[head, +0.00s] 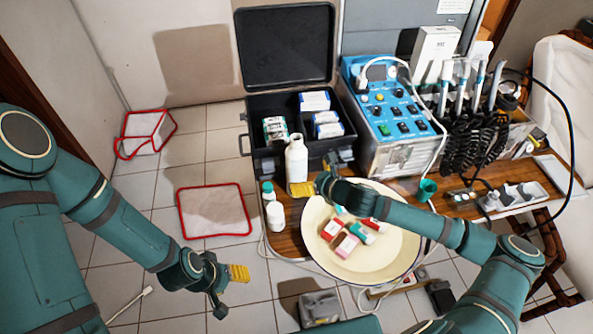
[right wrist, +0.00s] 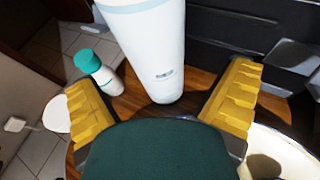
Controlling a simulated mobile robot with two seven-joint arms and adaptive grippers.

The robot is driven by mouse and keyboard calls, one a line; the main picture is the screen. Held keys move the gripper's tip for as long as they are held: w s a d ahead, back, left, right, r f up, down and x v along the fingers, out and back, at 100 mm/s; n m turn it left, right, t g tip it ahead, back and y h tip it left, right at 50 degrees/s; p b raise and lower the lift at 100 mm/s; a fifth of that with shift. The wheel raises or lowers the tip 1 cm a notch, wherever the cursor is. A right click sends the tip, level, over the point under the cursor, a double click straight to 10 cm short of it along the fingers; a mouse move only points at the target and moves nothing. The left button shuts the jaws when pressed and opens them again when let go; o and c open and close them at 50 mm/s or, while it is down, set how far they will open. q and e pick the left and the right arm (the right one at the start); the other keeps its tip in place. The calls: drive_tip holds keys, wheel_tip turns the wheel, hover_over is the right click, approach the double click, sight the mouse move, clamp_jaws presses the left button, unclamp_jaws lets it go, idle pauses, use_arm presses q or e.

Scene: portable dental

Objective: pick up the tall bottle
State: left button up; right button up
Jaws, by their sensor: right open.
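The tall bottle (head: 296,160) is white and stands upright on the wooden table in front of the black case. It fills the upper middle of the right wrist view (right wrist: 155,45), its top cut off by the frame. My right gripper (head: 315,182) is beside the bottle's lower part, its yellow pads apart. In the right wrist view the open fingers (right wrist: 162,100) are to either side of the bottle's base, with gaps on both sides and no visible contact. My left gripper (head: 228,288) is open and empty over the floor at lower left.
The open black case (head: 262,160) is close behind. A cream basin (head: 395,255) holding small boxes is under my right arm. A blue dental unit (head: 390,110) stands right.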

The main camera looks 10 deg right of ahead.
sight(296, 170)
drive_tip(key=x, duration=0.3)
drive_tip(key=b+x, duration=0.1)
drive_tip(key=x, duration=0.1)
drive_tip(key=shift+a+r, duration=0.25)
drive_tip(key=shift+r, duration=0.05)
drive_tip(key=c, duration=1.4)
